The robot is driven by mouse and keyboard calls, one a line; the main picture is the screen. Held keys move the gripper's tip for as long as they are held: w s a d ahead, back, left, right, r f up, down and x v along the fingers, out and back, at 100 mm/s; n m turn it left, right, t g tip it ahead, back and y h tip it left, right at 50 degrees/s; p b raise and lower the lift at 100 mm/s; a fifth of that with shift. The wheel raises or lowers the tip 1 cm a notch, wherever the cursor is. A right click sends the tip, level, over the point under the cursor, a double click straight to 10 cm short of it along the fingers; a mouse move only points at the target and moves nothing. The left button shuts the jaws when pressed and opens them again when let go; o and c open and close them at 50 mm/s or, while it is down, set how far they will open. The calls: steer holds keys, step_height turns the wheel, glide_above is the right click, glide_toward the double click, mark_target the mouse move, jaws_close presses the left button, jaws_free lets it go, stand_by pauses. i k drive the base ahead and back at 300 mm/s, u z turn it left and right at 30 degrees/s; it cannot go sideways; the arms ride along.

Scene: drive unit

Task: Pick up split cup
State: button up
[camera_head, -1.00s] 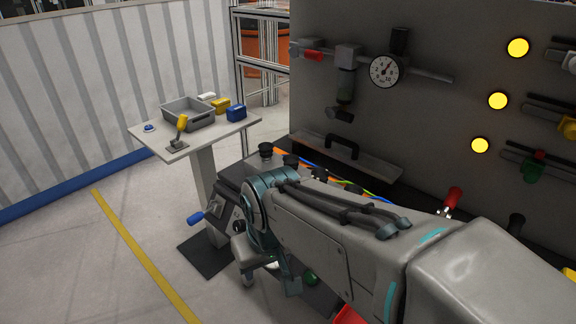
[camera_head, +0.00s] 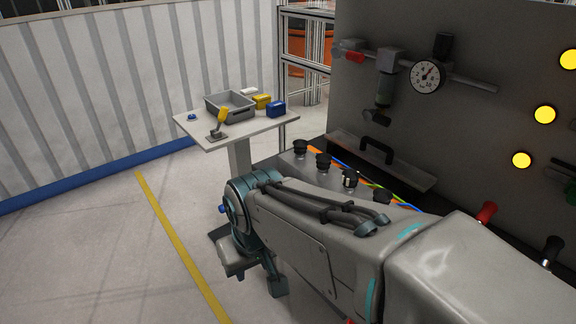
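I cannot make out a thing that is surely the split cup. A small blue and white round item (camera_head: 192,117) lies on the left of the side table's top (camera_head: 183,125), too small to identify. Black round-topped pieces stand on the console behind my arm, one of them at its far left end (camera_head: 300,147). My gripper (camera_head: 256,276) hangs at the lower end of my arm, over the floor and left of the console. It is well apart from the side table. Its fingertips are unclear, and I see nothing held in it.
The side table also bears a grey bin (camera_head: 238,114), a yellow-handled tool (camera_head: 219,123), a yellow box (camera_head: 262,101) and a blue box (camera_head: 276,109). A tall grey panel with a gauge (camera_head: 426,76) stands right. Floor left of the yellow line (camera_head: 180,246) is clear.

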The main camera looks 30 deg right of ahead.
mark_target(350, 178)
steer(key=u, duration=0.45)
steer(key=i, duration=0.55)
steer(key=z, duration=3)
steer(key=i, duration=0.5)
steer(key=z, duration=0.05)
